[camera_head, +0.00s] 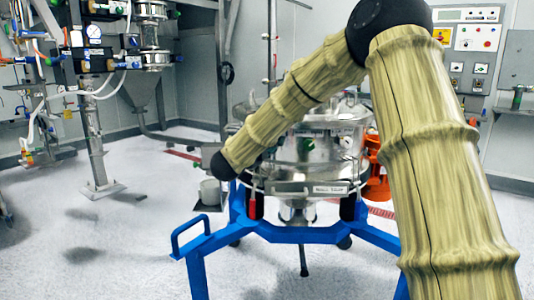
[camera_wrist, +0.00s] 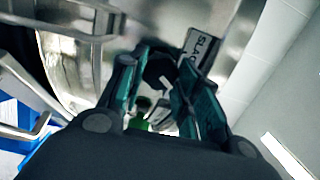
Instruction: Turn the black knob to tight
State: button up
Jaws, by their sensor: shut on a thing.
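The black knob (camera_wrist: 157,71) shows in the wrist view, between the fingers and against the metal sifter body. My gripper (camera_wrist: 164,62) has its dark teal fingers on either side of the knob and is shut on it. The fingers and the shade hide part of the knob, and its turn angle cannot be told. In the head view the steel sifter (camera_head: 305,150) stands on a blue frame (camera_head: 300,234). My arm crosses in front of it, and the gripper and knob cannot be made out there.
A small green part (camera_wrist: 153,116) lies between the fingers. An orange part (camera_head: 377,185) is at the sifter's right. A control panel (camera_head: 470,50) is on the back right wall. Open floor lies at the left.

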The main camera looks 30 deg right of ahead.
jog(key=shift+f+m+b, duration=0.25)
jog(key=shift+m+b, duration=0.65)
jog(key=shift+m, duration=0.1)
jog(key=o, duration=1)
jog(key=shift+r, duration=0.15)
jog(key=v, duration=1.2)
